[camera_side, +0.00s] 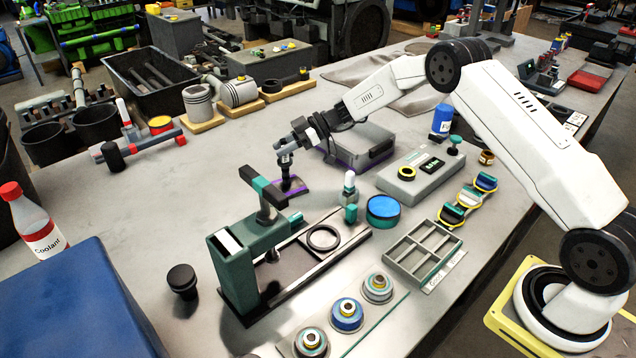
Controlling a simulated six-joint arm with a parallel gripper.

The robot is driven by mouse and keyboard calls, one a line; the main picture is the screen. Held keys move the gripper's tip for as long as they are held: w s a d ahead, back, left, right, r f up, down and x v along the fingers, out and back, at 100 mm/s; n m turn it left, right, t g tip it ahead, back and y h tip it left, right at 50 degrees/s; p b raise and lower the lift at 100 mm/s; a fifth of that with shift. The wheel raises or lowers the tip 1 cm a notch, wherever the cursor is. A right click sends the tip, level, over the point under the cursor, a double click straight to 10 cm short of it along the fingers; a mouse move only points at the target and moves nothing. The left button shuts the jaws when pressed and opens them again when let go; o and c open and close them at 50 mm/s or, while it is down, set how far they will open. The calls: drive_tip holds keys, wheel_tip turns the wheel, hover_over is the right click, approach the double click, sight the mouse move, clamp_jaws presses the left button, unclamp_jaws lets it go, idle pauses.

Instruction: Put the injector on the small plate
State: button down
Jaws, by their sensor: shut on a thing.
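My gripper (285,158) points down near the middle of the table, left of the grey purple-edged tray. It is shut on a slim dark part, which I take to be the injector (286,172); it hangs roughly upright below the jaws. A small dark plate with a purple edge (298,190) lies directly under it. The injector's lower end is at or just above the plate; I cannot tell whether they touch. The jaws and the part are small and dark here, so their details are hard to make out.
A green press-like fixture (240,262) with a raised arm stands close in front. A small white-topped bottle (349,183) and a blue-topped round tin (383,208) stand to the right. The grey purple-edged tray (362,150) lies behind right. Table left of the plate is clear.

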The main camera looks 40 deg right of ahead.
drive_tip(key=shift+f, duration=0.1)
drive_tip(key=shift+c, duration=2.2)
unclamp_jaws()
drive_tip(key=v, duration=1.2)
drive_tip(key=shift+s+a, duration=0.1)
drive_tip(key=s+a+m+h, duration=0.2)
drive_tip(key=s+m+h, duration=0.2)
drive_tip(key=s, duration=0.6)
drive_tip(key=s+a+f+m+g+h, duration=0.1)
drive_tip(key=s+m+h, duration=0.3)
drive_tip(key=s, duration=0.5)
drive_tip(key=s+a+f+m+g+h, duration=0.1)
drive_tip(key=s+a+m+h, duration=0.3)
drive_tip(key=s, duration=0.6)
drive_tip(key=shift+s+f+m+h, duration=0.25)
drive_tip(key=shift+s+m+h, duration=0.05)
drive_tip(key=shift+m, duration=0.5)
